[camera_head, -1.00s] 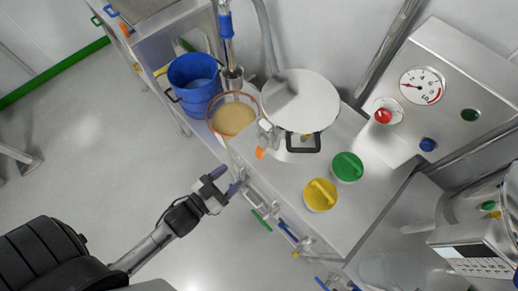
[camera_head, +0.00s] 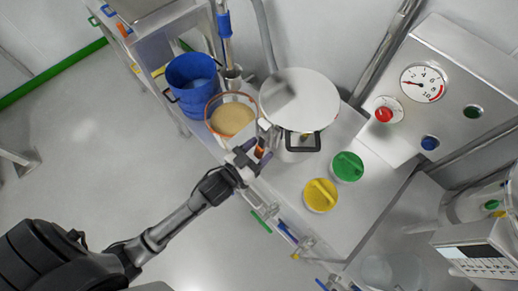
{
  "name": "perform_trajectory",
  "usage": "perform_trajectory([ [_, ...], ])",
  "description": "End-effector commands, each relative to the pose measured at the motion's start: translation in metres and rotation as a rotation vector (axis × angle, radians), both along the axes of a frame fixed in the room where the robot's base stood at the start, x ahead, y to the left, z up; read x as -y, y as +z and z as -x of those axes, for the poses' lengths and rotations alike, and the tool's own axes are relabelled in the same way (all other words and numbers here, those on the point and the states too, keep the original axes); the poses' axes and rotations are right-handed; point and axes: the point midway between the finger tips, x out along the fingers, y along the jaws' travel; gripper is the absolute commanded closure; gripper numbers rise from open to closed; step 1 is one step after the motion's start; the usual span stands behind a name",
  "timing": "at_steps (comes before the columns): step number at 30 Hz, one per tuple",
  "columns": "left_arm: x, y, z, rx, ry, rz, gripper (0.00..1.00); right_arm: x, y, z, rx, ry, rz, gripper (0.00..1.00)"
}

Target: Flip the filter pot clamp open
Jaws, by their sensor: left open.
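The filter pot (camera_head: 300,98) stands on the steel bench with its round, flat steel lid on top and a black loop handle (camera_head: 303,143) at the front. The clamp sits at the pot's left front side; its orange tip (camera_head: 260,151) shows between my left gripper's fingers. My left gripper (camera_head: 254,155) is open, with its purple-grey fingers around or right beside the orange tip. I cannot tell whether they touch it. Part of the clamp is hidden by the fingers. My right gripper is not in view.
An orange-rimmed bowl of tan powder (camera_head: 209,115) and a blue bucket (camera_head: 192,78) stand left of the pot. A gauge panel (camera_head: 455,85) rises behind right.

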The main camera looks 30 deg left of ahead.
Motion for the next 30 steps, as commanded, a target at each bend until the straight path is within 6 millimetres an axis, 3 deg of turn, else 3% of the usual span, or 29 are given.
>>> perform_trajectory([
  [8,0.0002,-0.0001,-0.0004,0.000,0.000,0.000,0.44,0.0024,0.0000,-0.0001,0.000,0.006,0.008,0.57],
  [25,0.0001,-0.0001,-0.0002,0.000,0.000,0.000,0.99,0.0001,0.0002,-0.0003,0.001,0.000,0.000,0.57],
  [30,0.0001,0.0001,-0.0002,0.000,0.000,0.000,1.00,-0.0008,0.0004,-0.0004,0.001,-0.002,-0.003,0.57],
])
